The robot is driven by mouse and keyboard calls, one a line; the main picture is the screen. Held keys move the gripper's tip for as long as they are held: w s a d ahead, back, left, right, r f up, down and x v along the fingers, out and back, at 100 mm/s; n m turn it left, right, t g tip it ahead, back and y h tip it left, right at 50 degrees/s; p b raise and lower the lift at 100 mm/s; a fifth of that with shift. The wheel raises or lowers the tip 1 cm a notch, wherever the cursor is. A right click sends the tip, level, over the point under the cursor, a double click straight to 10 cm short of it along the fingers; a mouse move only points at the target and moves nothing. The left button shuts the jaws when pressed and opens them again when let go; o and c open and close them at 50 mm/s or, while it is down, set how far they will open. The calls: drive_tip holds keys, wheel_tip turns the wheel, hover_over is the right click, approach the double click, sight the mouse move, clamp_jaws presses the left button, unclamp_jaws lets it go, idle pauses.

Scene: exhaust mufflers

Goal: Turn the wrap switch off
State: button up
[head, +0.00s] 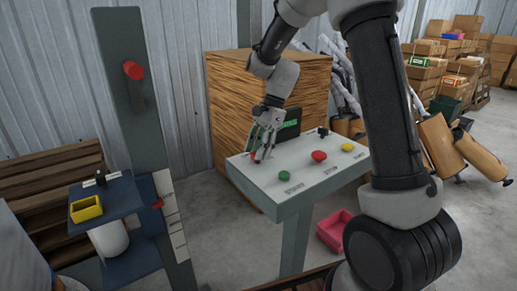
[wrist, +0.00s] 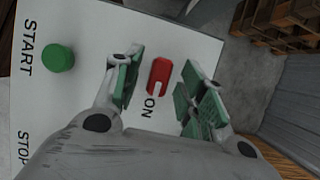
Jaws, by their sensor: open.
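The red switch (wrist: 160,73) is on the white panel in the wrist view, with a pale mark at its end towards the printed word ON. In the head view only a bit of red (head: 257,158) shows at my fingertips. My gripper (wrist: 163,88) is open, with one green-padded finger on each side of the switch and gaps between them and it. In the head view my gripper (head: 263,145) points down at the left part of the console top (head: 300,182). Any OFF label is not visible.
The console also bears a green button (head: 284,175), a red button (head: 319,156), a yellow button (head: 347,147) and a small black knob (head: 323,132). A dark screen (head: 289,126) stands behind. The green button (wrist: 58,58) also shows in the wrist view, near START.

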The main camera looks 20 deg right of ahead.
drive_tip(key=shift+c, duration=0.2)
clamp_jaws()
drive_tip(key=shift+n, duration=0.4)
drive_tip(key=n+g+h, duration=0.1)
drive_tip(key=n, duration=0.2)
drive_tip(key=shift+w+n, duration=0.15)
drive_tip(key=shift+n, duration=0.25)
drive_tip(key=n, duration=0.2)
drive_tip(key=n+g+h, duration=0.1)
drive_tip(key=n, duration=0.1)
drive_tip(key=shift+a+n+g, duration=0.15)
drive_tip(key=shift+n+g, duration=0.15)
drive_tip(key=n+h, duration=0.2)
drive_tip(key=n, duration=0.2)
drive_tip(key=shift+w+a, duration=0.1)
drive_tip(key=n, duration=0.2)
drive_tip(key=n+h, duration=0.1)
drive_tip(key=n, duration=0.1)
drive_tip(key=shift+n+h, duration=0.3)
